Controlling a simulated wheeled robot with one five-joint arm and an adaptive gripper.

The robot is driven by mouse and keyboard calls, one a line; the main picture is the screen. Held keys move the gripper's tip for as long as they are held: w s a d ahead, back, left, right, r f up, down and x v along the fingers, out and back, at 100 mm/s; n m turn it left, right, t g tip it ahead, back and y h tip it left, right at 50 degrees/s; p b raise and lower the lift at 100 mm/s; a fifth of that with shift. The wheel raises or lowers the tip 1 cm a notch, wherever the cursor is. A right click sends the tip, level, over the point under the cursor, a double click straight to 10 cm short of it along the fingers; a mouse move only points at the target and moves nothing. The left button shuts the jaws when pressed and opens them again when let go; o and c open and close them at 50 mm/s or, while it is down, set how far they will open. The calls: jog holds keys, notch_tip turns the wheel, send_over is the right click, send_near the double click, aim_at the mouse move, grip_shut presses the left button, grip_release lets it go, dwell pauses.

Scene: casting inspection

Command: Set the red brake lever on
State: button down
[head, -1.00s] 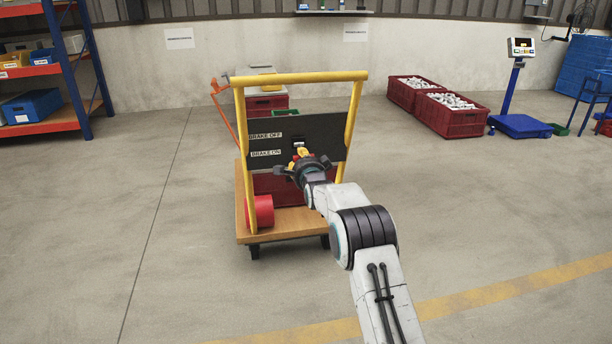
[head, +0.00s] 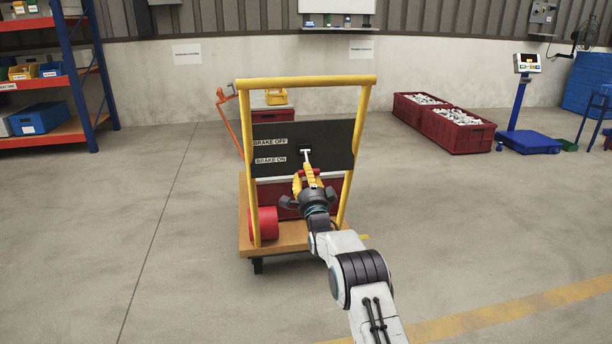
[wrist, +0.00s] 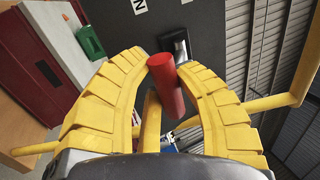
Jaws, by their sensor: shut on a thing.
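The red brake lever (head: 310,172) sticks out of a slot in the black panel (head: 335,140) of the trolley. Its pale shaft slopes down from the slot, and its red grip sits lower than the BRAKE ON label (head: 271,160). The BRAKE OFF label (head: 270,142) is above that one. My gripper (head: 307,178) is shut on the red grip, below the slot. In the wrist view the red grip (wrist: 166,84) lies between my yellow fingers (wrist: 105,100), with the dark slot just behind it. The fingers hide part of the lever in the head view.
The trolley has a yellow push frame (head: 310,80) around the panel and a wooden deck (head: 285,240) carrying a red roll (head: 263,223). Red crates (head: 457,132) and a blue scale (head: 528,143) stand at the back right.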

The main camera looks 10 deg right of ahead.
jog(key=shift+f, duration=0.1)
jog(key=c, duration=0.8)
grip_release()
jog(key=shift+c, duration=0.2)
jog(key=v, duration=1.2)
